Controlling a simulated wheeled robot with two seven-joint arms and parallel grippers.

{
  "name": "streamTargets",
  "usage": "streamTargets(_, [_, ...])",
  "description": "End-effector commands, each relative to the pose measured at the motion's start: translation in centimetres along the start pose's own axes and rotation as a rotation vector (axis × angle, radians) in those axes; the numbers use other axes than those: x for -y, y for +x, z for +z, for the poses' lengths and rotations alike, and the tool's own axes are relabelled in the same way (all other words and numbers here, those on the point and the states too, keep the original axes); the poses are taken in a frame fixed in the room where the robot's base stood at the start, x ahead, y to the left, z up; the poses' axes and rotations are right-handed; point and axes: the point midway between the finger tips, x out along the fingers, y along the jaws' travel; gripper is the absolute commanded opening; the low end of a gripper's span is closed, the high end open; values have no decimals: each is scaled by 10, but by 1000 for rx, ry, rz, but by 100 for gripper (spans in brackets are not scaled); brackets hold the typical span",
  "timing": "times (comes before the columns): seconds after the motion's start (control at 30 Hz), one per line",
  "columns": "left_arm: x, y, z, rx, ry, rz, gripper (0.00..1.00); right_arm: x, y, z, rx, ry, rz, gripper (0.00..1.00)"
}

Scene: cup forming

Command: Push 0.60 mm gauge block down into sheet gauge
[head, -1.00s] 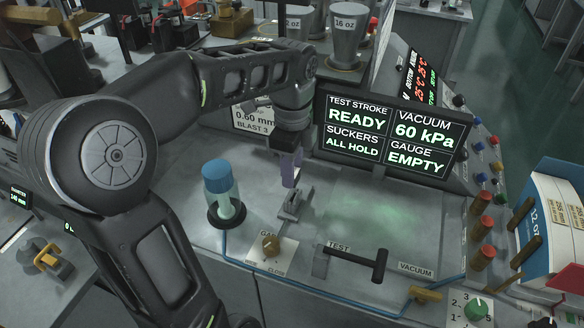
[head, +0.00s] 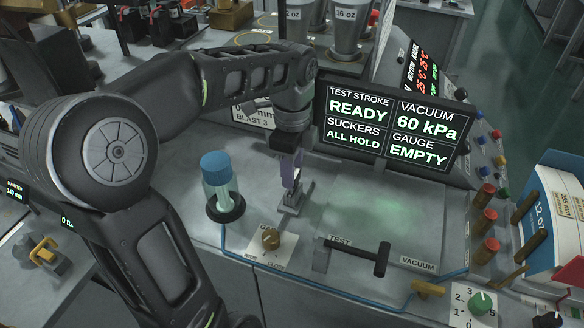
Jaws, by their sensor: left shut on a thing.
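My left gripper (head: 289,184) reaches down at the middle of the bench, directly over the small grey metal sheet gauge (head: 292,208). It is shut on the 0.60 mm gauge block, which is too small and too covered by the fingers to make out clearly. The fingertips are at the top of the sheet gauge; I cannot tell whether the block touches it or is inside its slot. The display (head: 392,128) reads GAUGE EMPTY, TEST STROKE READY, SUCKERS ALL HOLD and VACUUM 60 kPa. My right gripper is not in view.
A flat panel (head: 390,220) lies clear to the right.

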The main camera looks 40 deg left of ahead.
Motion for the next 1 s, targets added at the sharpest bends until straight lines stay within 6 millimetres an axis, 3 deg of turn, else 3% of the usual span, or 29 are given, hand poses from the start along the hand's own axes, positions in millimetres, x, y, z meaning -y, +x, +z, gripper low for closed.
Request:
streamTargets(0.77, [0, 20, 0, 0, 0, 0, 0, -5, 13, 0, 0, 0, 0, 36])
streamTargets(0.8, [0, 19, 0, 0, 0, 0, 34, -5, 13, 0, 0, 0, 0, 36])
streamTargets(1.0, [0, 19, 0, 0, 0, 0, 51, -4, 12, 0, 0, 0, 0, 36])
